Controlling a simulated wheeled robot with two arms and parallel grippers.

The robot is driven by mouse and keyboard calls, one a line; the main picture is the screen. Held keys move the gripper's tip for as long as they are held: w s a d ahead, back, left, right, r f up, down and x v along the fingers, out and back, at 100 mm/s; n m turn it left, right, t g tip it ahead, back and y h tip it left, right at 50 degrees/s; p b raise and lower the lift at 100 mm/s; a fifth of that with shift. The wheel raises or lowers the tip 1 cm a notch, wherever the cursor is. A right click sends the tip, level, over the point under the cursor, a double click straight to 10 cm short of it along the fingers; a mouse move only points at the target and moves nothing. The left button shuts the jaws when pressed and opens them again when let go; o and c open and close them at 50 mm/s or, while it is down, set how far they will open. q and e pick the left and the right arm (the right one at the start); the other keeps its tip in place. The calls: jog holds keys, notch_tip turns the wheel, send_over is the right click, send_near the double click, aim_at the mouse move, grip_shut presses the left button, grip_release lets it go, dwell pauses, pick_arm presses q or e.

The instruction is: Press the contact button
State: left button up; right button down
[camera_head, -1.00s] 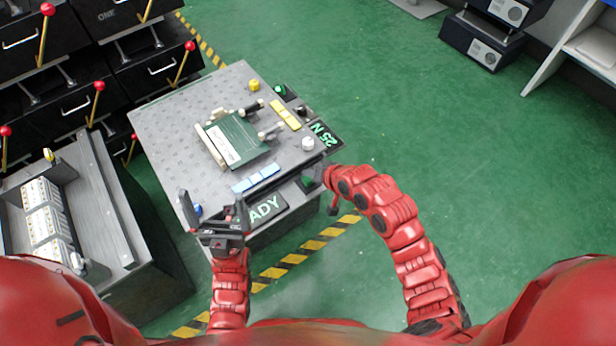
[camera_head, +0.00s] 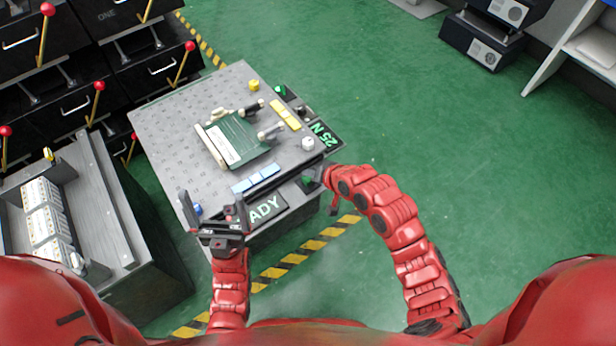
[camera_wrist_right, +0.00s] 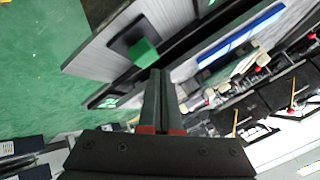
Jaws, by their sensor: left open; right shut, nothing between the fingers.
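A green button (camera_wrist_right: 143,51) on a dark square base stands out from the grey side of the fixture in the right wrist view. It also shows as a small green patch (camera_head: 308,182) in the head view, at the fixture's near right side, partly hidden by my right gripper. My right gripper (camera_wrist_right: 158,74) is shut and empty. Its tips appear just below and right of the button in the wrist view; I cannot tell whether they touch it. My left gripper (camera_head: 212,196) is open and empty over the fixture's near left corner.
The grey fixture table (camera_head: 175,115) carries a green block (camera_head: 236,141) with levers, blue bars (camera_head: 256,179), yellow bars (camera_head: 286,115) and a white knob (camera_head: 308,143). Black drawers with red-knobbed levers stand at the left.

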jog(key=shift+f, duration=0.1)
jog(key=shift+f, duration=0.35)
jog(key=shift+f+b, duration=0.35)
jog(key=shift+f, duration=0.15)
dwell(0.7)
jog(key=shift+r, duration=0.15)
jog(key=shift+r+p, duration=0.8)
jog(key=shift+p, duration=0.05)
notch_tip(320, 180, up, 5)
jog(key=p, duration=0.4)
jog(key=shift+r, duration=0.1)
dwell(0.8)
